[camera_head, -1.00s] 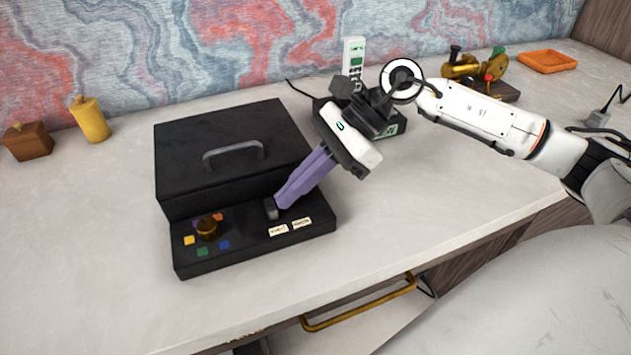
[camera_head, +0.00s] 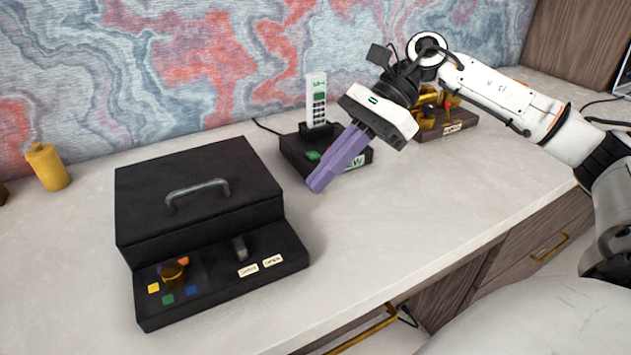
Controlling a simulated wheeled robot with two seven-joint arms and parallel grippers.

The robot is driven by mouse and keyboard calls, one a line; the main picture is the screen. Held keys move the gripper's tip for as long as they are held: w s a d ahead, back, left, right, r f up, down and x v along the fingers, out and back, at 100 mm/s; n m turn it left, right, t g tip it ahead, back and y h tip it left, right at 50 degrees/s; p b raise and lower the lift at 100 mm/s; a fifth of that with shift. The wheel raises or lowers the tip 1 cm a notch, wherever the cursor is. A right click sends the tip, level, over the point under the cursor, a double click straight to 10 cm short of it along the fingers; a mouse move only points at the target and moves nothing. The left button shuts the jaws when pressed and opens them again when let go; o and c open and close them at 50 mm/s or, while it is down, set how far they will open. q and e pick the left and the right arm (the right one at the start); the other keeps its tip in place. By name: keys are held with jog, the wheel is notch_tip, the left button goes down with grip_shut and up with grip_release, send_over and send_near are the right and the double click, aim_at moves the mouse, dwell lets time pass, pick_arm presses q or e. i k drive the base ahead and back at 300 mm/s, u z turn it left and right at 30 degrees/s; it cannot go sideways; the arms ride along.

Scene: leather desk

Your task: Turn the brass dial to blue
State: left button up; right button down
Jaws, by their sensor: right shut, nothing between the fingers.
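The brass dial (camera_head: 174,272) sits on the front ledge of the black box (camera_head: 205,215). Colour squares surround it: orange behind, yellow (camera_head: 153,288) at left, green (camera_head: 168,299) in front and blue (camera_head: 191,290) at front right. Which square the dial points to is too small to tell. A dark lever (camera_head: 239,248) stands on the ledge right of the dial, near two pale labels. My right gripper (camera_head: 318,188), with purple fingers, is shut and empty. It is above the desk, right of the box and apart from it. My left gripper is out of view.
A cordless phone on its dark base (camera_head: 295,152) stands behind my right gripper. A brass device on a wooden base (camera_head: 447,128) is further right. A yellow canister (camera_head: 47,167) stands at the far left. The desk front is clear.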

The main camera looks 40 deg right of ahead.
aim_at(174, 275)
jog(key=k, duration=1)
